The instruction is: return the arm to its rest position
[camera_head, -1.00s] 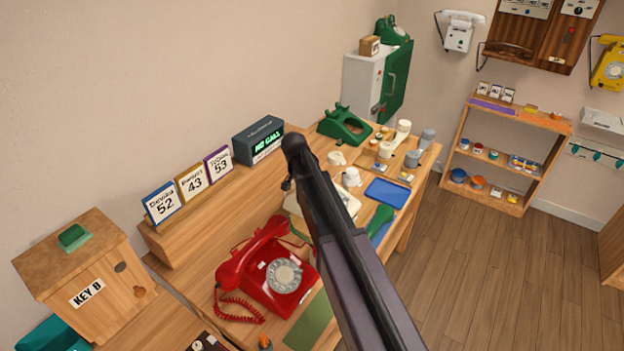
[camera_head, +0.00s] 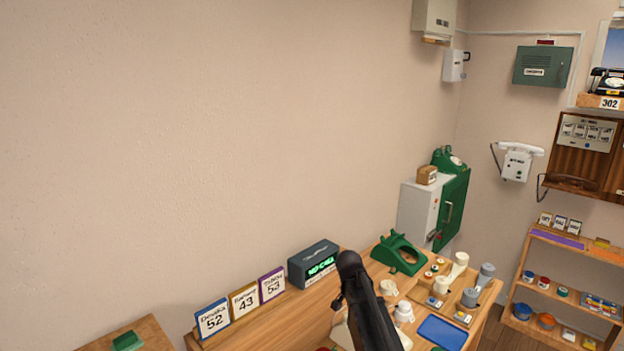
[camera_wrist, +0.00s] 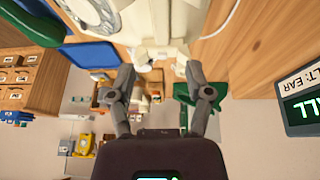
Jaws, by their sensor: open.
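My gripper (camera_wrist: 160,78) shows in the wrist view with its two fingers spread apart and nothing between them. A cream dial phone (camera_wrist: 98,18) lies close beyond the fingertips at the top of that view; I cannot tell whether the fingers touch it. In the head view my dark arm (camera_head: 366,305) rises from the bottom edge over the desk and hides part of it. The gripper cannot be made out in the head view.
A dark display box (camera_head: 314,263) and number cards (camera_head: 244,300) stand on the desk's raised ledge. A green phone (camera_head: 399,254), white cups and a blue tray (camera_head: 442,332) occupy the right side. A cabinet (camera_head: 432,211) stands behind. The left wall is bare.

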